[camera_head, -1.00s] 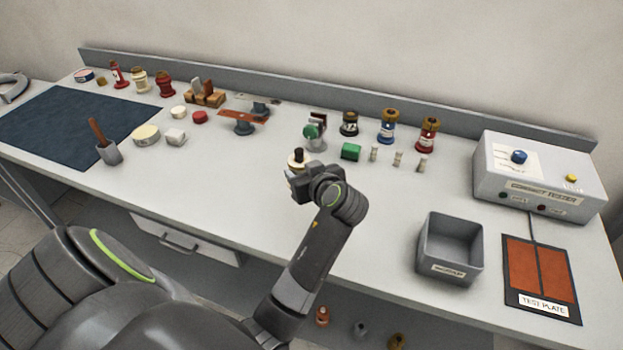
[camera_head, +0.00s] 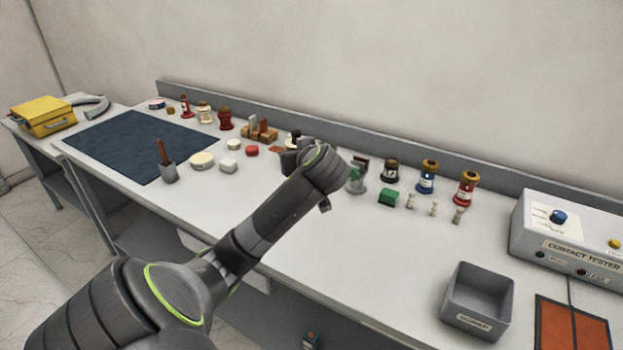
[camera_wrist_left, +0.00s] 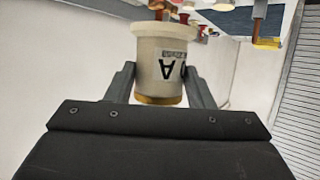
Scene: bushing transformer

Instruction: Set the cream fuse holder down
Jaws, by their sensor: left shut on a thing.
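In the left wrist view the cream fuse holder (camera_wrist_left: 162,62) sits between the two fingers of my left gripper (camera_wrist_left: 160,88). It is a cream cup with a wider rim, a gold-brown band at one end and a label with an upside-down "A". My left gripper (camera_head: 288,162) is shut on it. My right gripper is out of view.
Copper-strip parts (camera_head: 276,149) are partly hidden behind my gripper. A green block (camera_head: 388,197) and several bushings, including a blue one (camera_head: 427,178), stand to the right. A dark blue mat (camera_head: 138,143) lies left. A grey scrap bin (camera_head: 477,300) stands front right.

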